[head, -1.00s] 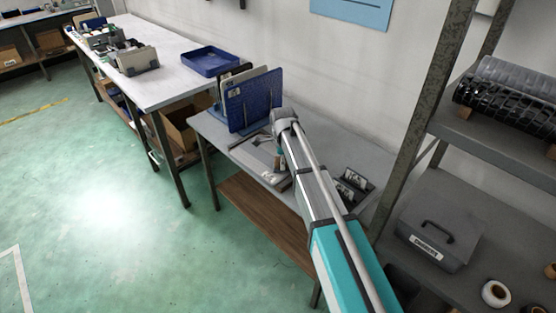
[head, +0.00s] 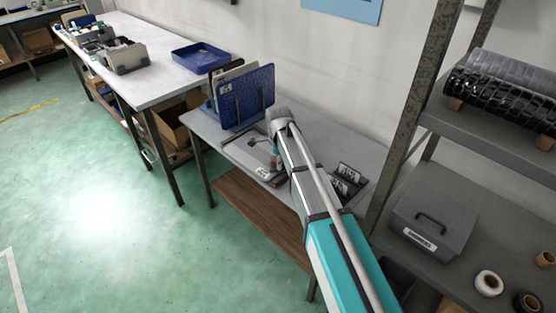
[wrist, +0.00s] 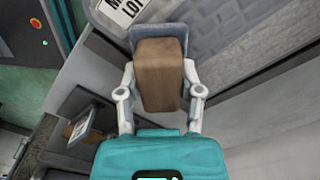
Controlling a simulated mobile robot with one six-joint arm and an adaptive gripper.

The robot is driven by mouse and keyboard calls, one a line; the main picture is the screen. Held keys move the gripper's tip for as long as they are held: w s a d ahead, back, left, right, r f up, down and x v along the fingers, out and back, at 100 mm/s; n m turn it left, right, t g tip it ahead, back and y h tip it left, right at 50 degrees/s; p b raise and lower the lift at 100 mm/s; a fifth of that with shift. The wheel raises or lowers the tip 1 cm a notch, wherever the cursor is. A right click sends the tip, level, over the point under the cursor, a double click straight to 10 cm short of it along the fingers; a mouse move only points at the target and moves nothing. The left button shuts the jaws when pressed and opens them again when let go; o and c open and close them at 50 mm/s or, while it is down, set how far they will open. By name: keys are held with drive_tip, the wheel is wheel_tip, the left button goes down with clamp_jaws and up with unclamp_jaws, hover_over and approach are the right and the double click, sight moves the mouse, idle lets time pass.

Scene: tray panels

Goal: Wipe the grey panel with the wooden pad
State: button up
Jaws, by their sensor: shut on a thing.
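The grey panel (head: 238,148) lies on the small grey table, partly hidden by my arm in the head view. In the wrist view the panel (wrist: 205,18) spreads behind the pad, with a darker patterned patch on it and a white label (wrist: 124,10) at the upper left. My gripper (wrist: 161,88) is shut on the wooden pad (wrist: 159,72), a brown block with a blue-grey base, its fingers on either side. The pad is over the panel; I cannot tell whether it touches. In the head view my gripper (head: 276,158) is mostly hidden behind the arm.
Blue panels (head: 245,98) stand upright in a rack behind the grey panel. A dark holder with cards (head: 347,182) is to the right on the table. A metal shelf with a grey toolbox (head: 432,222) stands at the right. A blue tray (head: 200,56) sits on the long bench.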

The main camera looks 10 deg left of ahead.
sight(254, 166)
drive_tip(key=shift+s+a, duration=0.65)
drive_tip(key=shift+s, duration=0.2)
drive_tip(key=shift+s+a, duration=0.45)
drive_tip(key=shift+s, duration=0.2)
drive_tip(key=shift+s+a, duration=0.45)
drive_tip(key=shift+s, duration=0.15)
drive_tip(key=shift+w+a, duration=0.6)
drive_tip(key=shift+a, duration=0.2)
drive_tip(key=shift+w+a, duration=0.55)
drive_tip(key=shift+a, duration=0.2)
drive_tip(key=shift+w+a, duration=0.55)
drive_tip(key=shift+a, duration=0.2)
drive_tip(key=shift+w+a, duration=0.5)
drive_tip(key=shift+a, duration=0.25)
